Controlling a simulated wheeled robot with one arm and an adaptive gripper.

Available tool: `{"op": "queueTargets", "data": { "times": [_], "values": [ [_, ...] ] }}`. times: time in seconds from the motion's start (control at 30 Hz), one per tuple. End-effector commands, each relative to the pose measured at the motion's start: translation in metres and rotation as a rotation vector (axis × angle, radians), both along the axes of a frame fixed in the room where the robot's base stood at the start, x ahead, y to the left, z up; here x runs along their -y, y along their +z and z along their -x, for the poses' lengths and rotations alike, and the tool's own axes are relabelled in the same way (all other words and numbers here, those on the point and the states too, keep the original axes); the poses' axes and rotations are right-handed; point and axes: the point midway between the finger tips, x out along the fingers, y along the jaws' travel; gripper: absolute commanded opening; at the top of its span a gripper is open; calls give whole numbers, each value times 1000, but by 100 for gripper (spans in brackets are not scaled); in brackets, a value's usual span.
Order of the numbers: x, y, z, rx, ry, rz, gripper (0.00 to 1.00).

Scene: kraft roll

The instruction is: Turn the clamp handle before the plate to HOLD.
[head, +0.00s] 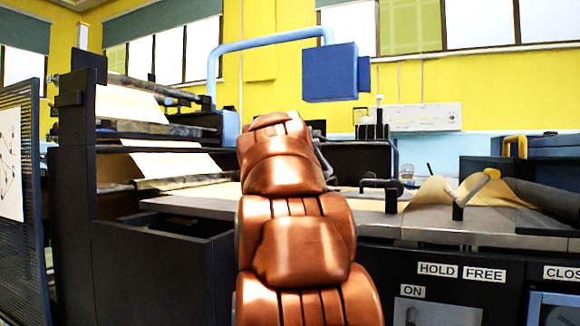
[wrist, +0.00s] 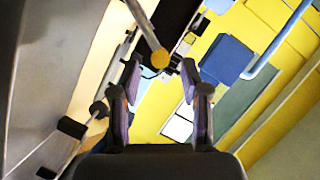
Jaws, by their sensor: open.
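The clamp handle (head: 477,188) is a grey lever with a yellow end on a dark post at the right of the head view. It slants up and right, toward the side of the FREE label (head: 485,274); the HOLD label (head: 437,269) is left of that. In the wrist view, a lever with a round yellow end (wrist: 160,60) comes down from the top. My gripper (wrist: 161,76) is open, and this yellow end lines up with the gap between its fingertips. I cannot tell its depth or see contact. My gripper is hidden in the head view.
A black bent handle (head: 381,186) stands left of the clamp handle on the grey bench top (head: 400,222). Brown paper (head: 436,191) rises behind the clamp handle. A dark roller (head: 545,198) lies to the right. A blue box (head: 330,73) hangs from a blue pipe above.

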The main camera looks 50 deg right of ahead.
Motion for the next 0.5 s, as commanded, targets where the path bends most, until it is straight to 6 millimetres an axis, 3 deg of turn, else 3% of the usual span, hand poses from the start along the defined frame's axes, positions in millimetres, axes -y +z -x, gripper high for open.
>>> {"op": "queueTargets", "data": {
  "times": [0.2,0.5],
  "values": [
    [-25,6,15,0,1,1,45],
    [-42,10,25,-1,-1,1,45]
  ]
}}
